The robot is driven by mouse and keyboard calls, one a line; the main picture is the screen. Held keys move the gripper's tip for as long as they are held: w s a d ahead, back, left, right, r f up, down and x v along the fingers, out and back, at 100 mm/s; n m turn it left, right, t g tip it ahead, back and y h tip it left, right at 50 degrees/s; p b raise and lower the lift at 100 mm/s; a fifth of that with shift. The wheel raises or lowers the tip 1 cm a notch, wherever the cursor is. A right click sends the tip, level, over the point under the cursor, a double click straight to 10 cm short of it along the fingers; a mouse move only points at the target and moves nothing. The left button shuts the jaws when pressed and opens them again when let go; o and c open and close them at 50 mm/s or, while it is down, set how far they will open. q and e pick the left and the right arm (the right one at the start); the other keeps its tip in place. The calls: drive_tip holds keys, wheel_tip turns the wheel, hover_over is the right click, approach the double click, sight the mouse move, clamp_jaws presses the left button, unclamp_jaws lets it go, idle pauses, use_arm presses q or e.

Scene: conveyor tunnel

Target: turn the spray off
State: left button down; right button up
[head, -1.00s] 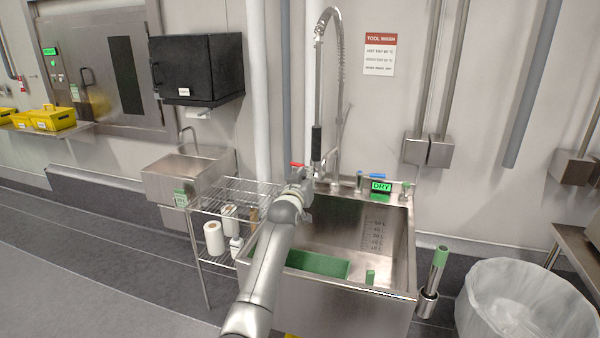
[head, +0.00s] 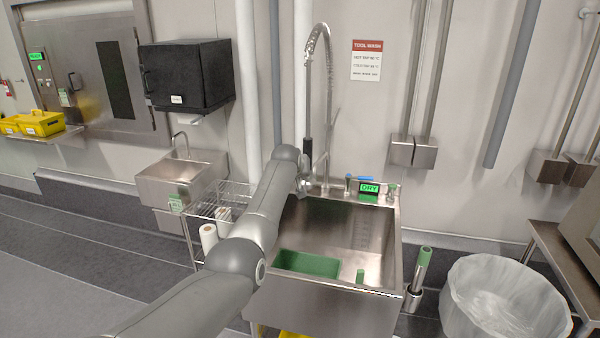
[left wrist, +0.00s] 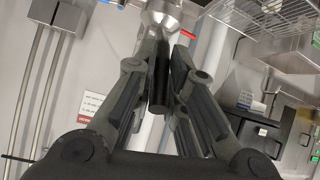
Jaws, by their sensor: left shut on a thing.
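The spray unit is a tall coiled steel hose (head: 328,75) on the wall side of the sink (head: 350,225), with a black spray handle (head: 307,148) hanging from it. My left gripper (head: 304,182) is at the spray handle, partly hidden by my arm. In the left wrist view, my left gripper (left wrist: 162,65) has its two fingers on either side of the black handle (left wrist: 160,80), shut on it. A red part (left wrist: 188,34) shows near the handle. I see no water stream. My right gripper is not in view.
A green tray (head: 306,264) lies in the sink. A wire rack (head: 222,196) stands left; a lined bin (head: 505,300) stands right.

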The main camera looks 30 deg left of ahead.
use_arm(q)
drive_tip(key=shift+w+a+r+g, duration=0.1)
drive_tip(key=shift+w+r+g, duration=0.15)
drive_tip(key=shift+g, duration=0.15)
idle(0.4)
drive_tip(key=c, duration=1.5)
unclamp_jaws()
drive_tip(key=shift+o, duration=0.2)
drive_tip(key=shift+s+r, duration=0.1)
drive_tip(key=v, duration=1.1)
drive_tip(key=shift+s+r, duration=0.2)
drive_tip(key=shift+s, duration=0.05)
